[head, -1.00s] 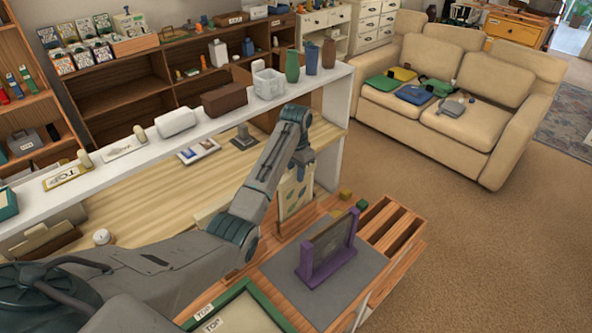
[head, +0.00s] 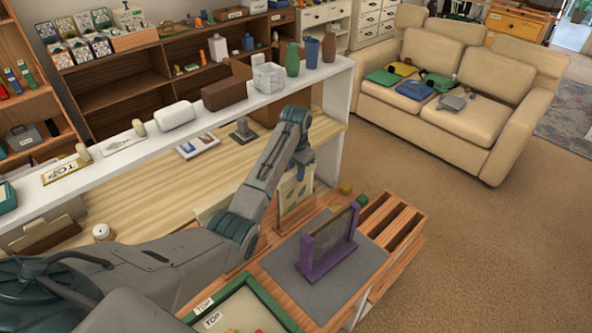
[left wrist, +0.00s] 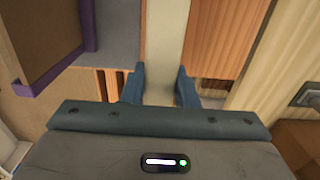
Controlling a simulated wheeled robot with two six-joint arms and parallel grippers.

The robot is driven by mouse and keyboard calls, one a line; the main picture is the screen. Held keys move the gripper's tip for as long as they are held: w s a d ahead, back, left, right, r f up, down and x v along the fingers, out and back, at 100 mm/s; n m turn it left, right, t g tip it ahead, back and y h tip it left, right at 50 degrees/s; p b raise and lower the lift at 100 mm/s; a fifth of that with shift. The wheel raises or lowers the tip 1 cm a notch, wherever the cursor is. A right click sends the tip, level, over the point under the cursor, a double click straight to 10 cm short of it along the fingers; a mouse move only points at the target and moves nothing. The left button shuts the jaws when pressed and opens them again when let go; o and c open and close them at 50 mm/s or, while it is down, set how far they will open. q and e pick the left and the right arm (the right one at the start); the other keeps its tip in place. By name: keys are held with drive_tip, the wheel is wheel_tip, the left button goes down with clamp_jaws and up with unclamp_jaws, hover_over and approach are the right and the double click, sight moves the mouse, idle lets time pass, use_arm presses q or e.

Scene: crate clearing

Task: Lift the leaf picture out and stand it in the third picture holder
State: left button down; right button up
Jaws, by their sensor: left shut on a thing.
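My left gripper (head: 303,168) is shut on the top of a pale, flat panel that I take to be the leaf picture (head: 292,193). It hangs upright below the fingers, left of the purple stand, and its lower edge is hard to make out. In the left wrist view the fingers (left wrist: 159,88) are on either side of the panel's pale edge (left wrist: 166,45). A purple stand (head: 318,266) with a brownish panel between its posts is on a grey mat; it also shows in the left wrist view (left wrist: 90,25). I cannot tell which holder is the third. My right gripper is not in view.
A slatted wooden rack (head: 398,232) is right of the grey mat (head: 360,268). Small yellow (head: 346,189) and green (head: 362,199) blocks lie behind the stand. A green-rimmed tray (head: 272,304) is at the front. A long white shelf (head: 330,72) runs behind the arm.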

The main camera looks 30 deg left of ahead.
use_arm(q)
drive_tip(key=shift+f+b, duration=0.3)
drive_tip(key=shift+f, duration=0.7)
drive_tip(key=c, duration=1.1)
unclamp_jaws()
drive_tip(key=shift+o, duration=0.2)
drive_tip(key=shift+r, duration=0.1)
drive_tip(key=shift+r, duration=0.3)
wheel_tip(320, 180, up, 5)
drive_tip(key=b, duration=0.2)
drive_tip(key=shift+f+b, duration=0.15)
drive_tip(key=shift+b, duration=0.15)
wheel_tip(320, 180, up, 4)
drive_tip(key=shift+r+p, duration=0.1)
drive_tip(key=shift+p, duration=0.75)
drive_tip(key=shift+r+p, duration=0.65)
drive_tip(key=shift+p, duration=0.1)
